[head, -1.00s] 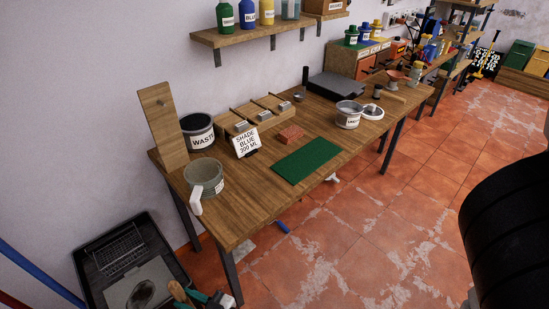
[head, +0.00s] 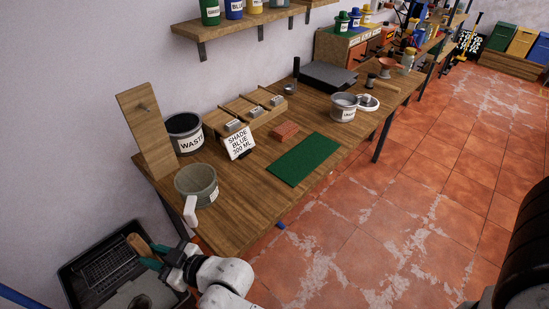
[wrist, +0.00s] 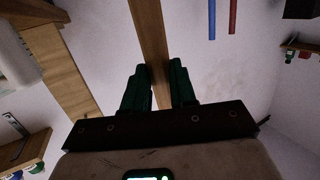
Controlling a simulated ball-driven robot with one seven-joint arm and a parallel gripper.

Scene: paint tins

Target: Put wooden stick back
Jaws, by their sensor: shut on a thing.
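My gripper (head: 151,254), with green fingers, is low at the left in the head view, over the black paint tray and left of the workbench's near end. It is shut on the wooden stick (head: 138,243), whose end sticks out past the fingers. In the wrist view the stick (wrist: 150,40) runs up between the two fingers (wrist: 160,85). The stick's other end is hidden.
The black tray (head: 75,272) with a grid lies below. The workbench (head: 225,222) carries a grey-green pot (head: 196,182), an upright board with a peg (head: 146,130), a WASTE bucket (head: 184,132), a shade card (head: 238,143) and a green mat (head: 304,158).

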